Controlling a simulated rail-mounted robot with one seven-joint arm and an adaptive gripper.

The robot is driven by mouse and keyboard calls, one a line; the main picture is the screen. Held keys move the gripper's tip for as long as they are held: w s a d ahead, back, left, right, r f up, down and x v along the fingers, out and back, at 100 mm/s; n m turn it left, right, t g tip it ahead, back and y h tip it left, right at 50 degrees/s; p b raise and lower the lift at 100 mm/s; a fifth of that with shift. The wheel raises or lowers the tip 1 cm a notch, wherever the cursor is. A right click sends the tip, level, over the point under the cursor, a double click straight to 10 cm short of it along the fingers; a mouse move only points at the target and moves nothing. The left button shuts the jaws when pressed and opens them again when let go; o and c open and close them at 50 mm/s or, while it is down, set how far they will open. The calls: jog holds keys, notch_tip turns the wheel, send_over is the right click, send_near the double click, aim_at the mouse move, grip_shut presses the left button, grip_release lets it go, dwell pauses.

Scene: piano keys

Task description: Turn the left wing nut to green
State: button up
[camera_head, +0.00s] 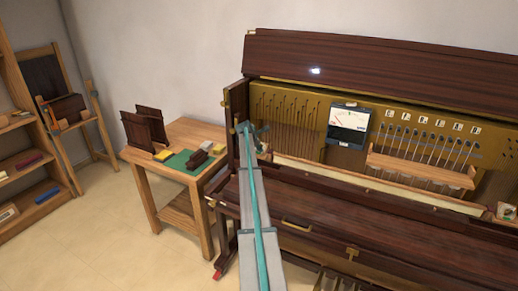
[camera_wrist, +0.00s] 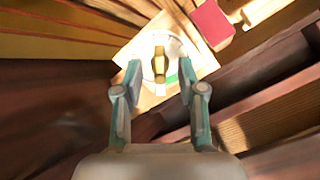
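The left wing nut (camera_wrist: 160,66) is a brass piece on a round white dial (camera_wrist: 148,74), set on a pale wooden block (camera_wrist: 128,54) in the wrist view. A small green patch shows on the dial near its lower right edge. My gripper (camera_wrist: 160,75) is open, with one finger on each side of the wing nut; I cannot tell whether they touch it. In the head view my gripper (camera_head: 248,130) is at the left end of the open piano, and my arm hides most of that spot.
The open piano (camera_head: 350,215) has a meter (camera_head: 348,125) and a wooden rack (camera_head: 420,170) inside. A similar dial (camera_head: 506,210) is at its right end. A red block (camera_wrist: 212,22) is near the wing nut. A wooden table (camera_head: 190,130) with small items stands left.

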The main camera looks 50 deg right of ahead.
grip_shut()
jog(key=shift+r, duration=0.1)
jog(key=shift+n+p, duration=0.4)
jog(key=shift+p, duration=0.15)
jog(key=shift+n+p, duration=0.3)
jog(key=shift+n, duration=0.3)
jog(key=shift+n+p, duration=0.5)
jog(key=shift+p, duration=0.2)
jog(key=shift+n, duration=0.5)
